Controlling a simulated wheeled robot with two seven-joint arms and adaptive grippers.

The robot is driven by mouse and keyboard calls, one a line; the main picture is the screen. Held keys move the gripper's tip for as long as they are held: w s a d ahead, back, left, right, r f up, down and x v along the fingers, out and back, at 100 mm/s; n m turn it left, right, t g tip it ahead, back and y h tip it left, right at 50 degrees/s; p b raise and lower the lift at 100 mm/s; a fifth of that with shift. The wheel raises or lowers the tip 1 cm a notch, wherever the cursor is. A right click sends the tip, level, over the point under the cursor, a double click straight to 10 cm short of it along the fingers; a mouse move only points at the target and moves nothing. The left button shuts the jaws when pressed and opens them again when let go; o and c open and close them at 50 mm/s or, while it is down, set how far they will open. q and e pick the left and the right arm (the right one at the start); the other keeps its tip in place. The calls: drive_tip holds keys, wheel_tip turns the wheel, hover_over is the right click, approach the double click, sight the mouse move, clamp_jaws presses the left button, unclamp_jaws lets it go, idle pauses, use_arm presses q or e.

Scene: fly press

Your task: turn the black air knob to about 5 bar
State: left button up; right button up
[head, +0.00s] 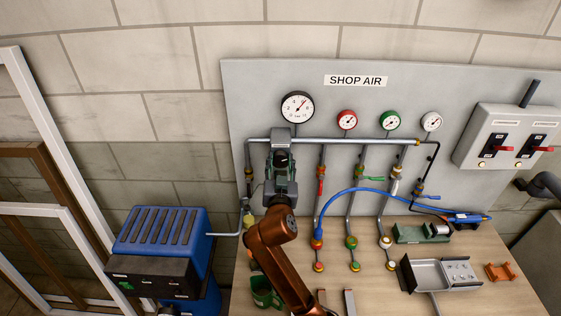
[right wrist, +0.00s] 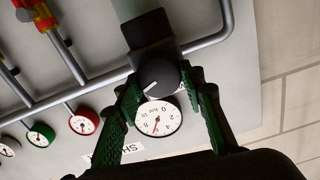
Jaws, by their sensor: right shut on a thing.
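The black air knob (right wrist: 158,79) has a white pointer mark and sits below a dark block on the grey pipe in the right wrist view. My right gripper (right wrist: 164,85) is shut on it, with one green finger on each side. In the head view my right gripper (head: 282,160) is at the left end of the pipe and hides the knob. The large white pressure gauge (head: 297,107) is just above. Its red needle points up and to the right; the exact reading is too small to tell. The gauge also shows in the right wrist view (right wrist: 158,116). My left gripper is out of view.
The grey board (head: 370,80) carries a red gauge (head: 347,120), a green gauge (head: 389,120) and a white gauge (head: 431,121). A blue hose (head: 350,191) loops over the valve drops. A blue compressor (head: 160,238) stands left. The wooden bench (head: 365,283) holds several parts.

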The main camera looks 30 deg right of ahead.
drive_tip(key=n+p, duration=0.3)
drive_tip(key=shift+a+r+n, duration=0.1)
drive_tip(key=shift+r+n, duration=0.05)
drive_tip(key=shift+n, duration=0.15)
use_arm(q)
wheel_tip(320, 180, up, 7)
drive_tip(key=p, duration=0.3)
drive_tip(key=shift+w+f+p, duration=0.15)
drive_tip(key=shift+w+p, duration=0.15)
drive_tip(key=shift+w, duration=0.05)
use_arm(e)
drive_tip(key=shift+w+n, duration=0.1)
drive_tip(key=shift+n, duration=2.4)
drive_tip(key=shift+f, duration=0.2)
drive_tip(key=o, duration=1.2)
drive_tip(key=shift+c, duration=0.2)
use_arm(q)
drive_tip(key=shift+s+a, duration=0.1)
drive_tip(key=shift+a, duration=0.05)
use_arm(e)
drive_tip(key=shift+a, duration=0.15)
